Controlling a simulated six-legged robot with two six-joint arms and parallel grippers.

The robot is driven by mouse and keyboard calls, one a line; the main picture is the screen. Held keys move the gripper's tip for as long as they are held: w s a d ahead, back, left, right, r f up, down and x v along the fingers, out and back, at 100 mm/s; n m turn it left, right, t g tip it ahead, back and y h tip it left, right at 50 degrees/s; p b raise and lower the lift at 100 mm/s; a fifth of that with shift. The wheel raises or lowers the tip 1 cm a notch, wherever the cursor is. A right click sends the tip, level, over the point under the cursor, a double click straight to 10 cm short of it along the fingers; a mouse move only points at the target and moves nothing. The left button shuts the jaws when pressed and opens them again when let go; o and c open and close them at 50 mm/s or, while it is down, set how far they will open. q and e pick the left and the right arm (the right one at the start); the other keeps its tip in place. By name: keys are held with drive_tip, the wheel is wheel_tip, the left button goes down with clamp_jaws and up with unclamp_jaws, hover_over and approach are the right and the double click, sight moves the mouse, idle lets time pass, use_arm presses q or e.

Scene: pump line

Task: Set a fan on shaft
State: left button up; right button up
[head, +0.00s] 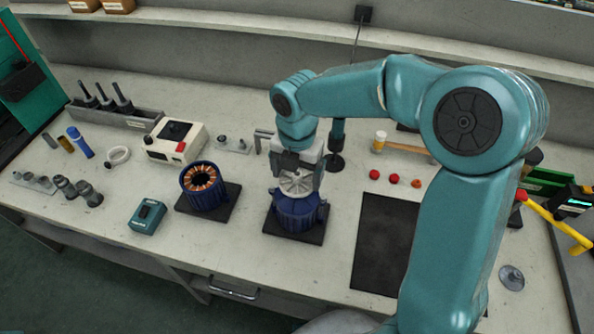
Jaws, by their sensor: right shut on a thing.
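My right gripper (299,172) points down over a blue motor housing (297,213) in the middle of the bench. It is shut on a pale grey fan (296,184), which is at the top end of the housing. The shaft is hidden under the fan and gripper, and I cannot tell whether the fan touches it. The housing stands upright on a dark square mat (284,235). My left gripper is not in view.
An open motor stator (203,183) with copper windings stands on another mat to the left. A teal box (147,215) is at the front left. A black mat (384,245) lies to the right, with red caps (375,175) and a mallet (400,145) behind it.

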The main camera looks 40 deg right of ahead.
drive_tip(key=shift+f, duration=0.45)
drive_tip(key=o, duration=0.5)
drive_tip(key=shift+r, duration=0.15)
wheel_tip(320, 180, up, 8)
drive_tip(key=p, duration=0.6)
drive_tip(key=shift+p, duration=0.3)
